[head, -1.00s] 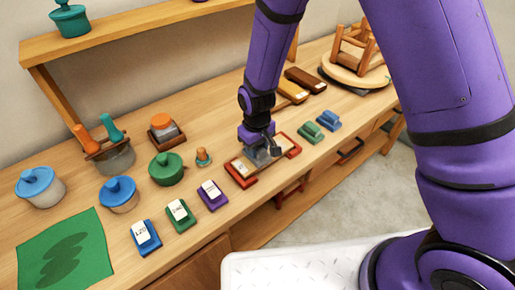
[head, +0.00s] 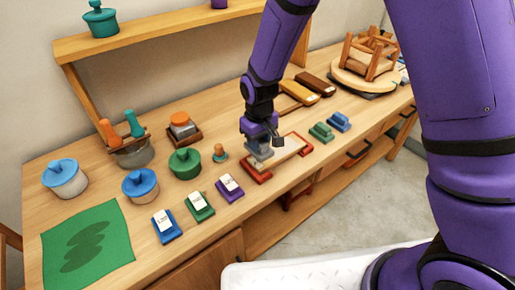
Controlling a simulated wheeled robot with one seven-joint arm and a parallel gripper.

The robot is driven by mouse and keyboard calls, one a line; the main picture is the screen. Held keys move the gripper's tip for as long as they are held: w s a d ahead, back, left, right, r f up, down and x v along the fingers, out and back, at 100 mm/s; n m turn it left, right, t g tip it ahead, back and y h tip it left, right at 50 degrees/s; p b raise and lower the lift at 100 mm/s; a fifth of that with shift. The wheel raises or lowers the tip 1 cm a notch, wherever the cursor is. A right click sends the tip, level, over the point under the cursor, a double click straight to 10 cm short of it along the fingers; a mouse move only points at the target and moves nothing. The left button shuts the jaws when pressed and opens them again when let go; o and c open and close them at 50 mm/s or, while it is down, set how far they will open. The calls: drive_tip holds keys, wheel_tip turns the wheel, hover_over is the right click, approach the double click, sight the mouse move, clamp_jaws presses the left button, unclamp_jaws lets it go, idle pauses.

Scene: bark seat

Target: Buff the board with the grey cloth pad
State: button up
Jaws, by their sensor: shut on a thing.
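The board (head: 284,151) is a pale wooden slab lying on the workbench, held between red end pieces. My gripper (head: 262,146) is over the left end of the board, pointing down. It is shut on a small grey block, which I take to be the grey cloth pad (head: 259,155). The pad is low over the board's left end and seems to touch it; the fingers partly hide the contact.
Labelled blue (head: 166,226), green (head: 200,207) and purple (head: 230,188) blocks lie left of the board. Green (head: 321,131) and blue (head: 339,121) blocks lie to its right. Lidded pots, a green mat (head: 87,246) and a stool (head: 370,56) also occupy the workbench (head: 200,245).

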drive_tip(key=shift+r, duration=1.7)
